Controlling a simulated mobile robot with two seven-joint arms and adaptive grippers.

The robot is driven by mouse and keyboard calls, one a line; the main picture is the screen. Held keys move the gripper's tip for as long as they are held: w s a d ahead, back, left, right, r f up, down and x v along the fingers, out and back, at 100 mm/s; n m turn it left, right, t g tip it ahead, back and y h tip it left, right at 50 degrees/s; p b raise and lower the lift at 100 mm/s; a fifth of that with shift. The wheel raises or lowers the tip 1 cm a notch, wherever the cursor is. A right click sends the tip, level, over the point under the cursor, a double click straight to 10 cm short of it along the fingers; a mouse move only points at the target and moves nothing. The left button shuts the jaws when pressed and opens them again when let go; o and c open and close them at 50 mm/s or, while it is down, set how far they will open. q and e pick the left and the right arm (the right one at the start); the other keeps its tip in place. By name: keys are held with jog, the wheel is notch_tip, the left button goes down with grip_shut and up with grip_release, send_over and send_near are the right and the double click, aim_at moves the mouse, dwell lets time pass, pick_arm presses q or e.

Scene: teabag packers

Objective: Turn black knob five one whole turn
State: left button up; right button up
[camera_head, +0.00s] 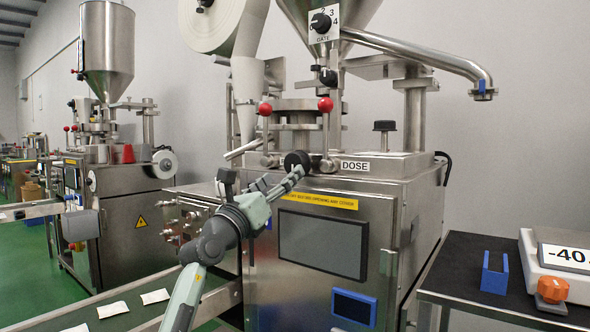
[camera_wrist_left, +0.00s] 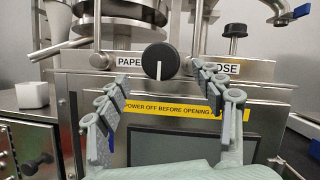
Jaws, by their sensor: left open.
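A round black knob (camera_head: 297,160) with a white pointer line sits on the front top edge of the steel machine, left of the DOSE label. In the left wrist view this knob (camera_wrist_left: 160,61) lies between the PAPER and DOSE labels, its white line upright. No number five is readable on it. My left gripper (camera_head: 279,180) is open and empty. In the left wrist view its fingertips (camera_wrist_left: 159,73) point at the knob, one to each side; I cannot tell how far short of it they are. My right gripper is not in view.
Above are a GATE knob (camera_head: 320,22) with numbers and two red ball handles (camera_head: 325,104). A steel lever (camera_head: 243,149) sticks out left of the knob. Below are a yellow warning strip (camera_head: 318,201) and a dark screen (camera_head: 323,243). A table with a scale (camera_head: 560,256) stands right.

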aim_at(293, 166)
pick_arm(q)
jog(key=x, duration=0.6)
jog(key=shift+w, duration=0.1)
jog(key=shift+w+d+r, duration=0.25)
jog(key=shift+w+d, duration=0.1)
jog(key=shift+w, duration=0.1)
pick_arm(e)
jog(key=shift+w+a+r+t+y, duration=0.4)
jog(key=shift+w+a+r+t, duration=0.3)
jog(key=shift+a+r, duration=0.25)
pick_arm(q)
jog(key=c, duration=1.2)
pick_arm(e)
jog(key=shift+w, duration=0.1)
